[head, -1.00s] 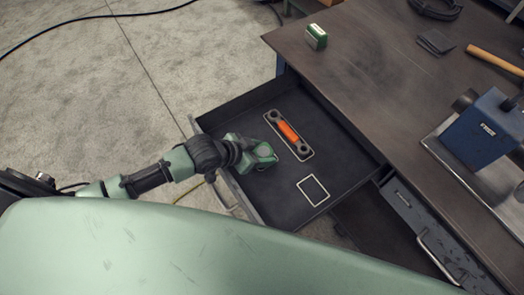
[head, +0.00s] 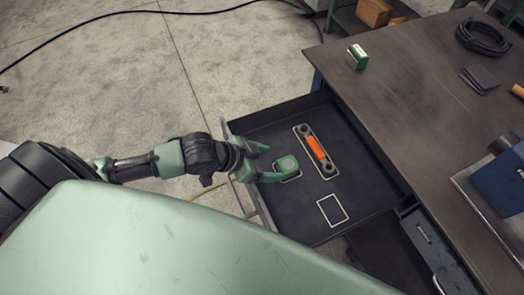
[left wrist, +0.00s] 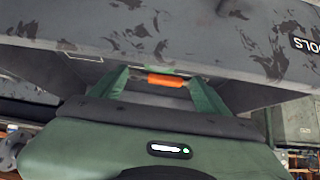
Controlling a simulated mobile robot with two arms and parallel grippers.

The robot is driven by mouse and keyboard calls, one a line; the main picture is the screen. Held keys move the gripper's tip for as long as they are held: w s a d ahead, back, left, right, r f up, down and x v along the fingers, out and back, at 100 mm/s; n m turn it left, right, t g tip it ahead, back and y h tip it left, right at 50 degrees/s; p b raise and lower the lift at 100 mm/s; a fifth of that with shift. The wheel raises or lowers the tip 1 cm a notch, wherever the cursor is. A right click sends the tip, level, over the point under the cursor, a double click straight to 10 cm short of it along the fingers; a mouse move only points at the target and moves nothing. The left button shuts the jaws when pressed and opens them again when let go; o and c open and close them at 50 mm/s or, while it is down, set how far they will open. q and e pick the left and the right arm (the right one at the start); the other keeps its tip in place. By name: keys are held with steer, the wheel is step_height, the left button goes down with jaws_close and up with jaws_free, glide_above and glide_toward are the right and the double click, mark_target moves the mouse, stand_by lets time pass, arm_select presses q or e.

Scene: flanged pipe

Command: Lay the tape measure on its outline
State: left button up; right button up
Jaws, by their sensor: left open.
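The tape measure (head: 287,165), green with a pale round face, is in the open drawer in the head view. Pale outline lines show along its lower and right edges, so it sits at an outline; how exactly it fits is hard to tell. My left gripper (head: 269,163) is open, its green fingers to the left of and on either side of the tape measure. In the left wrist view the spread fingers (left wrist: 163,82) also show, with no clear tape measure between them. My right gripper is not in view.
An orange-centred tool (head: 316,149) lies in its outline in the drawer (head: 300,222). Nearer the front is an empty rectangular outline (head: 332,210). The workbench (head: 400,95) beside the drawer holds a small green-and-white box (head: 357,57), a dark cable coil (head: 483,39) and a blue machine (head: 503,180).

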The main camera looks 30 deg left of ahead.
arm_select(q)
steer(key=shift+v, duration=1.6)
